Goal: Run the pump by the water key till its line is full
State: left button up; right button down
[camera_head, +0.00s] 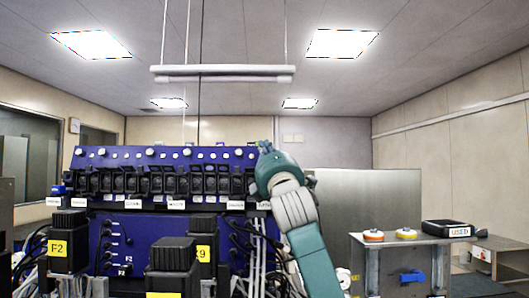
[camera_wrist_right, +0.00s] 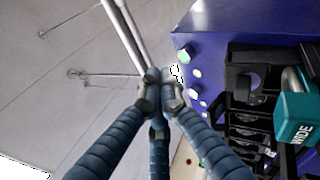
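The blue control unit (camera_head: 160,240) stands at the left, with a row of black pump heads (camera_head: 165,181) and small white keys (camera_head: 150,153) along its top. My right gripper (camera_head: 264,150) is up at the unit's right end. In the right wrist view its fingertips (camera_wrist_right: 160,88) are drawn together beside the blue panel (camera_wrist_right: 240,28). A small pale piece shows just behind the tips; I cannot tell whether they touch it. A greenish key (camera_wrist_right: 184,55) and white keys (camera_wrist_right: 195,88) are close by. I cannot read which key is water, nor see the line's filling. My left gripper is out of view.
A teal block marked WIDE (camera_wrist_right: 298,118) sits at the pump heads in the wrist view. Black boxes (camera_head: 172,254) and cables stand before the unit. At the right, a grey cabinet (camera_head: 390,270) carries red and yellow discs and a black USED tray (camera_head: 450,228).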

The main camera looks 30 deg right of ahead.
jog(key=shift+w+d, duration=0.15)
jog(key=shift+w, duration=0.05)
dwell(0.5)
jog(key=shift+w+d+f+p, duration=0.25)
jog(key=shift+w+d+p, duration=0.2)
jog(key=shift+w, duration=0.2)
jog(key=shift+w, duration=0.2)
jog(key=shift+w+d+f+p, duration=0.2)
jog(key=shift+w+d+p, duration=0.1)
jog(key=shift+w+p, duration=0.05)
jog(key=shift+s+a, duration=0.1)
jog(key=shift+s+a+r, duration=0.2)
jog(key=shift+s+a, duration=0.2)
jog(key=shift+s, duration=0.25)
jog(key=shift+s+a+r, duration=0.2)
jog(key=shift+s+a, duration=0.2)
jog(key=shift+s, duration=0.25)
jog(key=shift+s+a+r, duration=0.25)
jog(key=shift+s+a, duration=0.25)
jog(key=shift+s, duration=0.3)
jog(key=shift+s+a+r, duration=0.3)
jog(key=shift+s+a, duration=0.2)
jog(key=shift+s, duration=0.35)
jog(key=shift+s+a+r, duration=0.25)
jog(key=shift+s+a, duration=0.25)
jog(key=shift+s, duration=0.3)
